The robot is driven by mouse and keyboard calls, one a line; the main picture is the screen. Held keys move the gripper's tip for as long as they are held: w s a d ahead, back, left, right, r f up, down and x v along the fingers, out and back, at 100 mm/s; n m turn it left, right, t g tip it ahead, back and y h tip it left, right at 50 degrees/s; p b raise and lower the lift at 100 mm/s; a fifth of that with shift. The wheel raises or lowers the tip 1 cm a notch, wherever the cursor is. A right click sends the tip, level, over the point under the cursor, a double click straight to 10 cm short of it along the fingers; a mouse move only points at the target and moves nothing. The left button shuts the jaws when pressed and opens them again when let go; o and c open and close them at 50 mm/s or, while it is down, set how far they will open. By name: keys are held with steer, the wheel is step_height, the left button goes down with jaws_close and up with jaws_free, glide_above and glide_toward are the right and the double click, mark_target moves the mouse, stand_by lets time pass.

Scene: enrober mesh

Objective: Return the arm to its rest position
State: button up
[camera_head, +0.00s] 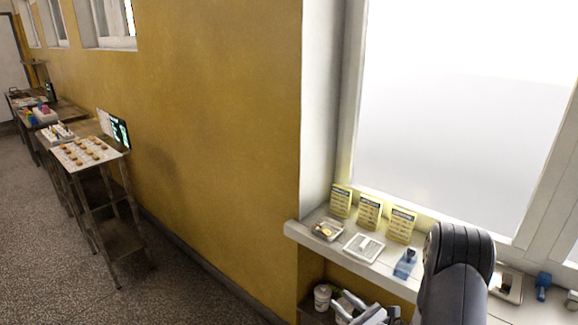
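My arm's dark, rounded link (455,268) rises at the lower right, in front of the window sill, and hides part of it. Pale grey finger-like parts at the bottom edge, left of this link, look like my gripper (347,306). They are low, in front of the shelf under the sill, and partly cut off by the frame. I see nothing clearly held between them. Their opening is too small and unclear to judge.
The white sill (300,230) carries several yellow cards (370,214), a tray of food (327,230), a white tray (363,247) and a blue item (405,264). A white tub (322,297) stands below. Tables line the yellow wall (220,120); the floor at left is clear.

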steer(key=shift+s+d+f+m+t+h, duration=0.15)
steer(key=shift+m+t+h, duration=0.2)
steer(key=shift+h, duration=0.2)
steer(key=shift+s+d+r+m+t+h, duration=0.1)
steer(key=shift+m+t+h, duration=0.2)
steer(key=shift+h, duration=0.25)
steer(key=shift+a, duration=0.1)
